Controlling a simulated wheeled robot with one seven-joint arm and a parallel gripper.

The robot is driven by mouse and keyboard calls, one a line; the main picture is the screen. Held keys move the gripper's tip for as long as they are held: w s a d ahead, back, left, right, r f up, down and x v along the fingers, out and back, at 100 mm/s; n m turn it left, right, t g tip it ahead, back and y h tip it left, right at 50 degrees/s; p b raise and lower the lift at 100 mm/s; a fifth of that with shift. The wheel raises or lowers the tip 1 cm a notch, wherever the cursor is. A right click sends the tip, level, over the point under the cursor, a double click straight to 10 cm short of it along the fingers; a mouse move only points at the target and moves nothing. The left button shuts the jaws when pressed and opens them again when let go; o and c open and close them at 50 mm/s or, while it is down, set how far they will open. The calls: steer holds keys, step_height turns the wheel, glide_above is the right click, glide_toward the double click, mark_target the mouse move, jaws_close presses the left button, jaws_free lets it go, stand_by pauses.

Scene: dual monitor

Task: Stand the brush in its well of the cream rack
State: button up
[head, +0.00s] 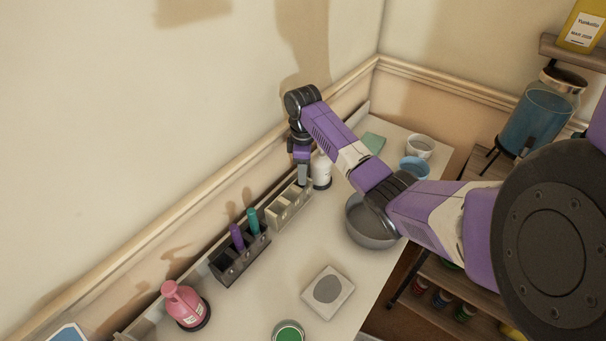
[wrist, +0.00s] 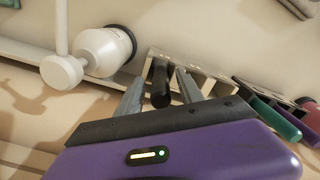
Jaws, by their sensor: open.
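The cream rack (head: 286,208) stands on the table along the wall, with a row of open wells; it also shows in the wrist view (wrist: 207,82). A dark, round-handled piece (wrist: 160,86), which looks like the brush, stands at the rack's end well nearest the white bottle. Its lower end is hidden, so I cannot tell how deep it sits. My gripper (head: 303,174) points down over that end of the rack. In the wrist view my gripper (wrist: 158,78) is open, with one finger on each side of the dark handle. In the head view the gripper hides the brush.
A dark rack (head: 232,269) with a purple and a teal handle stands beside the cream rack. A white bottle (head: 322,172) stands close to my gripper. A grey bowl (head: 366,232), a pink bottle (head: 182,302) and a square plate (head: 313,303) are on the table.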

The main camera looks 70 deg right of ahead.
step_height(320, 180, up, 11)
steer(key=shift+f+p, duration=0.1)
steer(key=shift+p, duration=0.55)
steer(key=shift+f, duration=0.1)
